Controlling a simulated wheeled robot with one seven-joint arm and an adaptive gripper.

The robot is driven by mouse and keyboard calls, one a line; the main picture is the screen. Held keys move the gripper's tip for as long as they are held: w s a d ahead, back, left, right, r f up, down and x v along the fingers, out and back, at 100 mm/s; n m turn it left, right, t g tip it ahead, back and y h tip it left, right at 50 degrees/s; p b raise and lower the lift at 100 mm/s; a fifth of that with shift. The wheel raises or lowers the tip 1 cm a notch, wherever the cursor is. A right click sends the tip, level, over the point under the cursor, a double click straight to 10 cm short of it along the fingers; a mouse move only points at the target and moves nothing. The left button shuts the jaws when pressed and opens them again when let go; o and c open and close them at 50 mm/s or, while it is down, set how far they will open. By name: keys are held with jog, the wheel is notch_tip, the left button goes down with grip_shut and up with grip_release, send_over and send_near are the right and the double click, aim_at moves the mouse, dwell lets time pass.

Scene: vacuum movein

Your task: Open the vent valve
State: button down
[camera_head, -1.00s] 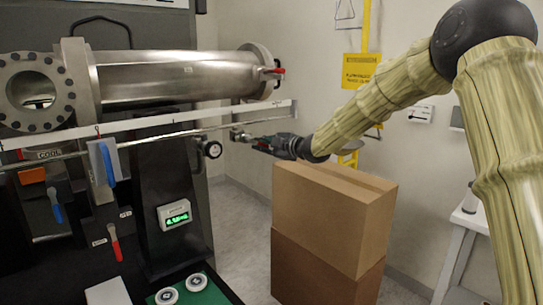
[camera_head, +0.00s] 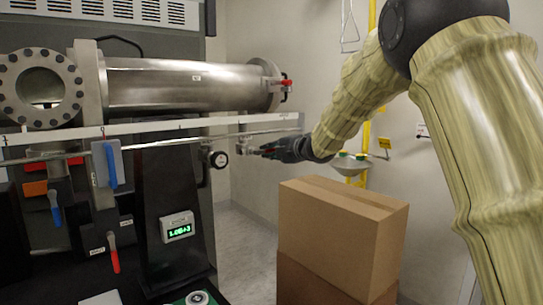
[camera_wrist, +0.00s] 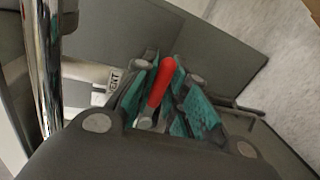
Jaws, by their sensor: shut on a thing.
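The vent valve's red handle (camera_wrist: 161,82) shows in the wrist view beside a white label (camera_wrist: 114,82) whose end reads "NT". My gripper (camera_wrist: 163,95) is around this handle, its teal-padded fingers on both sides of it. In the head view my gripper (camera_head: 264,151) reaches the small metal fitting (camera_head: 243,147) at the right end of a thin pipe, below the chamber. The handle itself is hidden there by my gripper. The green display (camera_head: 178,231) reads about 1.0E+3.
The steel chamber (camera_head: 185,84) lies above my gripper, with another red handle (camera_head: 287,82) at its right end. A round gauge (camera_head: 218,159) is close on the left. A cardboard box (camera_head: 335,236) stands below my arm. Blue (camera_head: 55,208) and red (camera_head: 113,252) handles hang left.

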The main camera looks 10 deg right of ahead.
jog(key=shift+r, duration=0.4)
jog(key=c, duration=1.5)
grip_release()
jog(key=shift+f, duration=0.15)
jog(key=shift+s+d, duration=0.1)
jog(key=v, duration=1.1)
jog(key=shift+s+d+r, duration=0.2)
jog(key=shift+s, duration=0.1)
jog(key=shift+f, duration=0.1)
